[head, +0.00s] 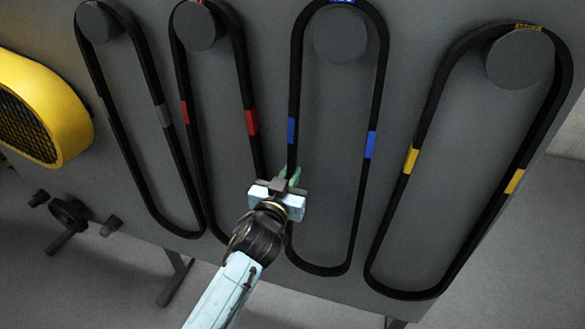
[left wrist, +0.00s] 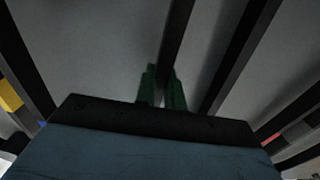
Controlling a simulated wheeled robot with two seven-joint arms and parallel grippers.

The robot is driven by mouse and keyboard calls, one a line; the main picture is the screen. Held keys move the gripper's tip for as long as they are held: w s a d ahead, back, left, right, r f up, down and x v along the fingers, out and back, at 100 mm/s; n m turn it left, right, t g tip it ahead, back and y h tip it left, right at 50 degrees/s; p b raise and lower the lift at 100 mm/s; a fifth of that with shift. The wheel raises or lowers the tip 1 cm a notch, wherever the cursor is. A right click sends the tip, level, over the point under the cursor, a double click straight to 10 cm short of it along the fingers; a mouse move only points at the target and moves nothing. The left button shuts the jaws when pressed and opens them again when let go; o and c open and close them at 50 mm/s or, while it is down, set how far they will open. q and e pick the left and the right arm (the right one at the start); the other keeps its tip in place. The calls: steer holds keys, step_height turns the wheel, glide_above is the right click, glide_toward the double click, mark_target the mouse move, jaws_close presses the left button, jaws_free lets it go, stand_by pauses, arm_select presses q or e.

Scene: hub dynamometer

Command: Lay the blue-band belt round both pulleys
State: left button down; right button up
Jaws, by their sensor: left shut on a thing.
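The blue-band belt (head: 370,148) is a long black loop with blue bands. It hangs on a round dark peg (head: 340,35) on the grey panel, and its bottom hangs free. My left gripper (head: 292,177) is at the lower part of the belt's left strand, with its green fingers shut on that strand. In the left wrist view the black strand (left wrist: 176,38) runs between the green fingers (left wrist: 163,88). My right gripper is in neither view. I cannot make out the two pulleys in these views.
A grey-band belt (head: 163,115) and a red-band belt (head: 251,122) hang to the left, the red one close by my gripper. A yellow-band belt (head: 411,161) hangs to the right. A yellow housing with mesh (head: 65,100) and a black knob (head: 68,212) are at far left.

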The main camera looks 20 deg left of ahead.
arm_select(q)
steer(key=s+p, duration=0.2)
steer(key=s, duration=0.6)
steer(key=shift+a, duration=0.15)
stand_by(0.4)
